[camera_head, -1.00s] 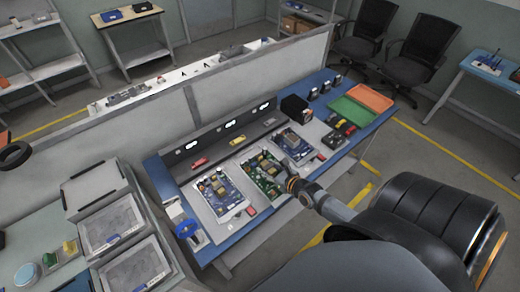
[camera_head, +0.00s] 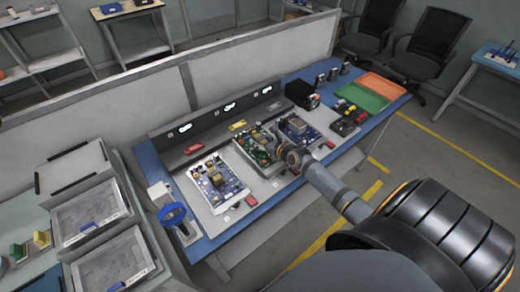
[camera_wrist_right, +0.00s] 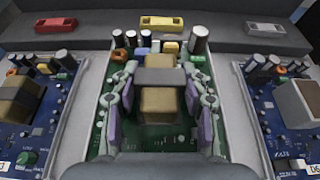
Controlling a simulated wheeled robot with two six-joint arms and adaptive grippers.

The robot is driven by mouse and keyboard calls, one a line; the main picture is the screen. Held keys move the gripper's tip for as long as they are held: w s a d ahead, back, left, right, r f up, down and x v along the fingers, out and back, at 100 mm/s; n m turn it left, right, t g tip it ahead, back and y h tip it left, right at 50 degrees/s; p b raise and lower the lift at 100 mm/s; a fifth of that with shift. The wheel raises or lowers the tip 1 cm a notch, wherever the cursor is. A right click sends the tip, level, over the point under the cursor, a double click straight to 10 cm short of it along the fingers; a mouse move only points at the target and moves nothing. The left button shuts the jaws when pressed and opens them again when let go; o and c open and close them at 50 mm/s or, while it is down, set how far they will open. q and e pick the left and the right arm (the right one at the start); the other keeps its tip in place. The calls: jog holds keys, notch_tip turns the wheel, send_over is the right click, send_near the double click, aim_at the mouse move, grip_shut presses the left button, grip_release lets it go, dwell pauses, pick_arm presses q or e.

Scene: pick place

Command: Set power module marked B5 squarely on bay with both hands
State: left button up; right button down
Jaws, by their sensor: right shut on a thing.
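My right gripper (camera_head: 278,150) reaches from the right over the green circuit board (camera_head: 248,154). In the right wrist view the right gripper (camera_wrist_right: 158,105) has its purple pads on either side of a tan block (camera_wrist_right: 160,102) with a grey band across its top, and is shut on it. The green board (camera_wrist_right: 103,142) lies beneath, between two blue boards. No B5 mark can be read, so I cannot tell which part is the marked module. The lower part of the block's surroundings is hidden by my gripper. My left gripper is not in view.
A blue board (camera_head: 217,182) lies left of the green one, another blue board (camera_head: 298,131) right. A dark back panel (camera_head: 205,130) with lit displays rises behind. Green (camera_head: 360,97) and orange (camera_head: 381,88) trays stand at the bench's right end. A blue round-topped device (camera_head: 172,212) stands at its left.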

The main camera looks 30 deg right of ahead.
jog(key=f+b, duration=0.1)
jog(key=f, duration=0.1)
jog(key=w+f+b, duration=0.1)
jog(key=b, duration=0.1)
jog(key=shift+d+f, duration=0.1)
jog(key=shift+f, duration=0.25)
jog(key=shift+r, duration=0.1)
jog(key=c, duration=1)
grip_release()
jog(key=shift+s+f, duration=0.1)
jog(key=shift+f, duration=0.15)
jog(key=shift+c, duration=0.2)
jog(key=o, duration=0.3)
jog(key=shift+s, duration=0.1)
jog(key=shift+o, duration=0.2)
jog(key=shift+r, duration=0.1)
